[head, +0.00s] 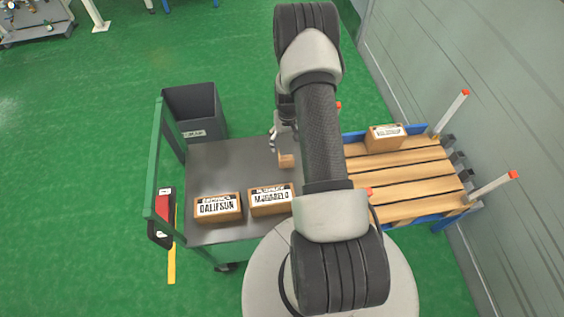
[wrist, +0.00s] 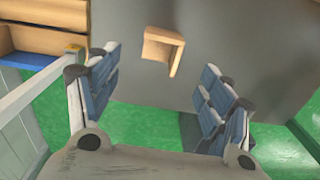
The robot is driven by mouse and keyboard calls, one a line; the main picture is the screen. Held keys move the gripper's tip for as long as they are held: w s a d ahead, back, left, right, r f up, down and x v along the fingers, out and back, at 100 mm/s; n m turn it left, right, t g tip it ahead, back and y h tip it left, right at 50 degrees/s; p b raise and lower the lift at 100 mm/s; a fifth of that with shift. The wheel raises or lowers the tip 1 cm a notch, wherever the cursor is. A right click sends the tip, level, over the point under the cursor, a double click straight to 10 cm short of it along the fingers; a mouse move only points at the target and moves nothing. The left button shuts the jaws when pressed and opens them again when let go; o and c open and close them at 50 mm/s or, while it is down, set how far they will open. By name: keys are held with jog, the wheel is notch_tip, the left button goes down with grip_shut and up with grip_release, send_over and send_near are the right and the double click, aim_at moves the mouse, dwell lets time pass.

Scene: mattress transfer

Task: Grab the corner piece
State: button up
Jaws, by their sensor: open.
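The corner piece (wrist: 162,47) is a small light-wood L-shaped block. It lies on the dark grey top of a cart (head: 230,168), and it shows in the head view (head: 286,161) just below my gripper (head: 280,138). In the wrist view my gripper (wrist: 160,95) is open, with its blue-grey padded fingers wide apart and nothing between them. The corner piece appears beyond the fingertips, roughly centred between them. Much of my gripper is hidden behind my arm in the head view.
Two labelled cardboard boxes (head: 218,207) (head: 270,199) stand at the cart's near side. A slatted wooden platform (head: 410,178) with orange-tipped posts and another box (head: 386,138) is to the right. A dark bin (head: 197,112) stands behind the cart. A wall (head: 450,80) bounds the right.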

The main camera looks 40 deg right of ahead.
notch_tip(320, 180, down, 12)
jog(key=b, duration=0.3)
jog(key=shift+a+r+b, duration=0.1)
jog(key=shift+a+b, duration=0.05)
jog(key=shift+b, duration=0.25)
jog(key=shift+c, duration=0.4)
jog(key=c, duration=0.9)
jog(key=shift+r, duration=0.15)
